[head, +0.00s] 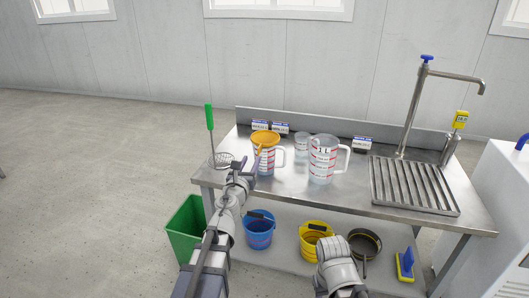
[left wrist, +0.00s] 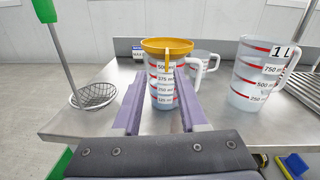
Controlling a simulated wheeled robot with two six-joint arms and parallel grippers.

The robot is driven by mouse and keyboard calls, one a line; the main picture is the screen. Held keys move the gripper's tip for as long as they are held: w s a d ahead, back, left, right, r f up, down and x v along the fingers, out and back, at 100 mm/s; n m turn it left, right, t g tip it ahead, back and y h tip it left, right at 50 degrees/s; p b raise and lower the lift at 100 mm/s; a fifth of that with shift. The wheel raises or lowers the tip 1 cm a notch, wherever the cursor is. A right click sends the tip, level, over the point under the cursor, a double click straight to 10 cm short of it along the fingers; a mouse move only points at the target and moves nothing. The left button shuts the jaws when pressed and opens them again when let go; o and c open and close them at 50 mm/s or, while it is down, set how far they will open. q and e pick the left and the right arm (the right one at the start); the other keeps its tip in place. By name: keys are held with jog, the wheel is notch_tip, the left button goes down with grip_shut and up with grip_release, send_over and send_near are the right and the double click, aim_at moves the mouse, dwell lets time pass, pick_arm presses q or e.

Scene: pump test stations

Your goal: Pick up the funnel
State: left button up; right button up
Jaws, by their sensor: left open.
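The orange funnel (head: 264,137) sits in the mouth of a clear measuring jug (head: 265,160) on the steel table. In the left wrist view, the funnel (left wrist: 167,44) has a wide rim, with a narrow orange part hanging down at the front of the jug (left wrist: 163,92). My left gripper (head: 244,168) is in front of this jug. In the left wrist view, its two purple fingers (left wrist: 159,90) are apart, with the jug showing between and beyond them. The funnel is above the fingertips in that picture. Only part of my right arm shows; its gripper is not visible.
A larger jug (head: 323,160) and a small beaker (head: 302,144) stand to the right. A wire skimmer with a green handle (head: 210,118) stands left. A tap (head: 405,105) and drain rack (head: 415,187) are at right. Buckets sit on the lower shelf.

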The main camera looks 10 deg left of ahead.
aim_at(260, 150)
pick_arm(q)
jog(key=shift+d+f+m+h, duration=0.2)
jog(key=shift+m+h, duration=0.3)
jog(key=shift+m, duration=0.5)
jog(key=shift+w+d, duration=0.15)
jog(key=shift+w, duration=1.85)
jog(key=shift+w+d, duration=0.15)
jog(key=shift+w, duration=1.85)
jog(key=shift+s, duration=0.1)
grip_shut()
